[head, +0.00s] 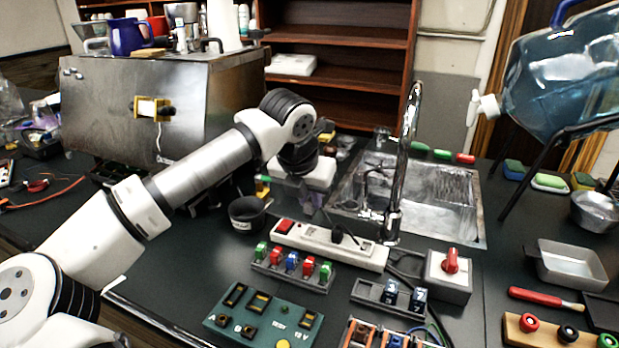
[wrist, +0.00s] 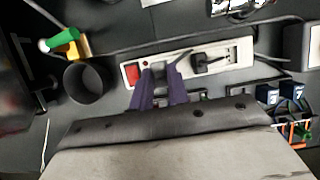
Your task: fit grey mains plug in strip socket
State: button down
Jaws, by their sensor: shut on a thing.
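The white power strip (head: 306,238) lies on the dark worktop, with a red switch at its left end. It also spans the middle of the wrist view (wrist: 237,52). A black plug (wrist: 207,63) sits in it towards the right. My gripper (head: 316,208) is above the strip's left part. In the wrist view its purple fingers (wrist: 160,80) are shut on a small grey thing between them, apparently the grey mains plug (wrist: 159,72). The plug is mostly hidden by the fingers; I cannot tell whether it touches the socket.
A black cup (head: 247,214) stands left of the strip. A rack of coloured pieces (head: 292,270) and a green board (head: 262,313) lie in front. The sink tap (head: 404,150) rises close behind right. A grey box with a red knob (head: 449,277) stands at right.

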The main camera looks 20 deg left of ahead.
aim_at(307, 211)
jog(key=shift+f+b, duration=0.5)
jog(key=shift+f, duration=1.3)
jog(key=shift+r, duration=0.1)
jog(key=shift+b, duration=0.85)
jog(key=shift+f+b, duration=0.8)
jog(key=shift+b, duration=0.6)
dwell(1.0)
dwell(0.4)
jog(key=c, duration=1.3)
grip_release()
